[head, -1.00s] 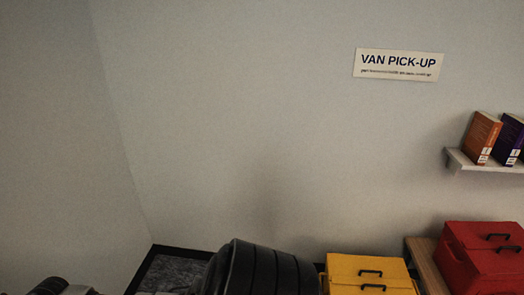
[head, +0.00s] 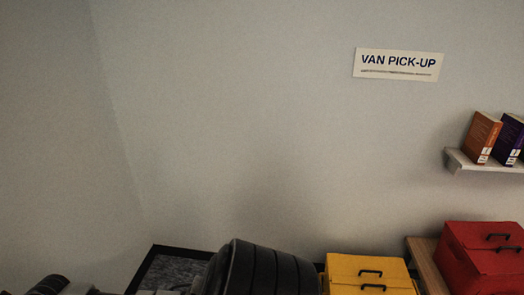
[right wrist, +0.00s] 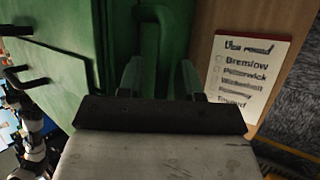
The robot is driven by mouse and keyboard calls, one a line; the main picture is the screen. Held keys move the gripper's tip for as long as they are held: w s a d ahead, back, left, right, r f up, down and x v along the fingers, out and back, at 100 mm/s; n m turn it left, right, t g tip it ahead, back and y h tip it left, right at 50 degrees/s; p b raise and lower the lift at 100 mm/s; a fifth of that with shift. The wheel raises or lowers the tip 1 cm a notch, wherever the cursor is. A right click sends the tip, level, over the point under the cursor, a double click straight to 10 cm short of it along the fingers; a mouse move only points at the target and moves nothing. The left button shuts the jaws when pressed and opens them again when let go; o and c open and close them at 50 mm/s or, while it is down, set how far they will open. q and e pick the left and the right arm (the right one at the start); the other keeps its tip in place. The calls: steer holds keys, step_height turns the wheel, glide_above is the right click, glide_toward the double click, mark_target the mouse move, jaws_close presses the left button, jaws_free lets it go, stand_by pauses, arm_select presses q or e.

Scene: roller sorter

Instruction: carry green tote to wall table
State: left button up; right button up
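The green tote (right wrist: 80,45) fills the upper left of the right wrist view, close to the camera. It has an upright green handle (right wrist: 153,40). My right gripper (right wrist: 160,78) has one finger on each side of this handle and appears shut on it. The tote does not show in the head view. A wooden surface (right wrist: 210,25) lies beside the tote; I cannot tell whether the tote rests on it. A wooden table (head: 428,262) against the wall shows at the lower right of the head view. My left gripper is not clearly in view.
A yellow tote (head: 350,268) and a red tote (head: 475,240) stand at the lower right. A VAN PICK-UP sign (head: 400,65) and a book shelf (head: 485,165) are on the wall. A printed list (right wrist: 245,75) lies beside the green tote, near grey carpet (right wrist: 295,105).

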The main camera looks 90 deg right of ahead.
steer(key=v, duration=1.3)
steer(key=shift+r, duration=0.2)
stand_by(0.9)
steer(key=shift+d, duration=0.1)
step_height(320, 180, up, 5)
steer(key=shift+s, duration=0.1)
stand_by(0.6)
stand_by(0.5)
